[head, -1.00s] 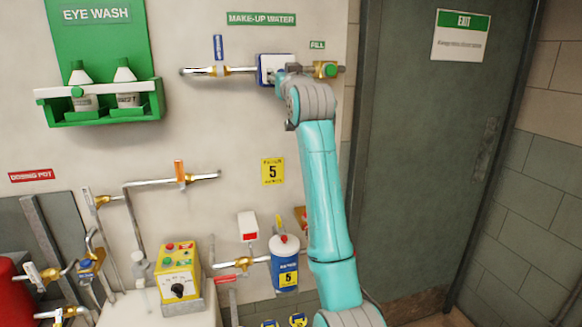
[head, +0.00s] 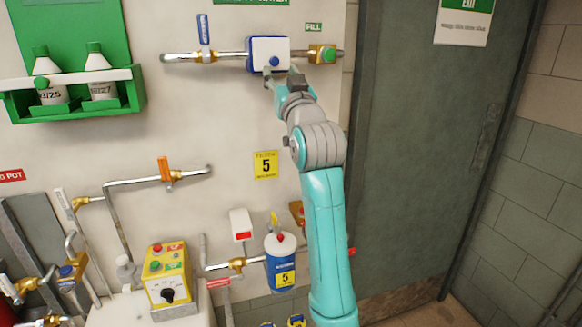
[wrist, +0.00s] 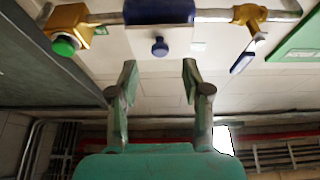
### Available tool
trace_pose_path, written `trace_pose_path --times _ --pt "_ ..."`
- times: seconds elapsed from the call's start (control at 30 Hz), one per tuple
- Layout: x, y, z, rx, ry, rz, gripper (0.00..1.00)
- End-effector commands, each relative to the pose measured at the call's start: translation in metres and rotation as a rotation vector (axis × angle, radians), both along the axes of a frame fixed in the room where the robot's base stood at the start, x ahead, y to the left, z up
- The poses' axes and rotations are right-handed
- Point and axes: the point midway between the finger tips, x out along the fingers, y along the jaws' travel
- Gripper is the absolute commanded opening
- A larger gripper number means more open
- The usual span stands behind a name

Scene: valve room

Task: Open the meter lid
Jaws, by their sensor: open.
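The meter on the make-up water pipe has a white lid (head: 269,48) with a round blue knob (head: 273,61) low on its front and a blue body edge around it. The lid looks shut. My gripper (head: 282,80) is just below the meter in the head view, its fingers partly hidden by the wrist. In the wrist view my gripper (wrist: 158,78) is open and empty, its two fingers apart. The blue knob (wrist: 159,47) shows beyond the fingertips, roughly centred between them and apart from them. The white lid (wrist: 158,38) shows around it.
A brass valve with a green knob (head: 323,54) sits right of the meter. A blue-handled valve (head: 204,32) sits on the pipe to the left. The eye wash shelf (head: 75,95) is further left, and a grey door (head: 420,150) stands right.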

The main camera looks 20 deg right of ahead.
Motion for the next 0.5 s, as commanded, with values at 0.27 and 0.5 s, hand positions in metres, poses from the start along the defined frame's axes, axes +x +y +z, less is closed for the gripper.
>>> trace_pose_path --times 0.27,0.5 --pt "-0.045 0.000 -0.019 0.000 0.000 0.000 0.48" --pt "-0.049 0.000 -0.058 0.000 0.025 0.000 0.48"
